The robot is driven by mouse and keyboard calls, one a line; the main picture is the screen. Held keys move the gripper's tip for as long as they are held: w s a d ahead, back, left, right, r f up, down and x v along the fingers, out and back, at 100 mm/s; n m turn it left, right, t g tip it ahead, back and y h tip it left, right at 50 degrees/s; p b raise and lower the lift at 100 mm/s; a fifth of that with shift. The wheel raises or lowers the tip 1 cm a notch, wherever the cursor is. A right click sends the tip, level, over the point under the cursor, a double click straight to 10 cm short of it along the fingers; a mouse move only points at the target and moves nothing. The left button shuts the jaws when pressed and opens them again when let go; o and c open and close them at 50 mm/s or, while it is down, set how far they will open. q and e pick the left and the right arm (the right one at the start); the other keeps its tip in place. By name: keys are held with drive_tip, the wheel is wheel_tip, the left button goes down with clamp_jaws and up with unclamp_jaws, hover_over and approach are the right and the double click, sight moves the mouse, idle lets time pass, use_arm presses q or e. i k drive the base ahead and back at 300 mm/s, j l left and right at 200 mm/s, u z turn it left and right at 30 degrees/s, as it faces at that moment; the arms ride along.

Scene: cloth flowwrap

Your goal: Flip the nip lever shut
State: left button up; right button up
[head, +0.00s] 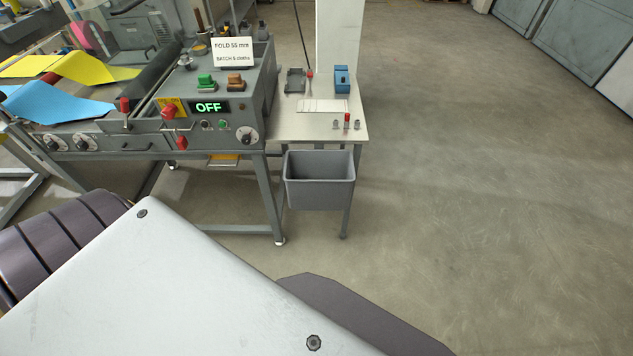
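The grey folding machine (218,135) stands at the upper left, and its display (208,107) reads OFF. Several red handles sit on its front: an upper red knob (168,112) by a yellow label, a lower red knob (182,143), and a red-tipped lever (125,105) by the dark roller (150,75). I cannot tell which one is the nip lever, or whether it is open or shut. Neither of my grippers is in view. Large parts of my own body fill the lower left foreground, apart from the machine.
Blue cloth (58,103) and yellow cloth (103,70) lie on the machine's feed side. A small side table (290,127) holds a blue device (342,79) and small tools. A grey bin (320,181) hangs below it. The concrete floor at right is clear.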

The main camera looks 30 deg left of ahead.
sight(128, 128)
drive_tip(key=u, duration=2.4)
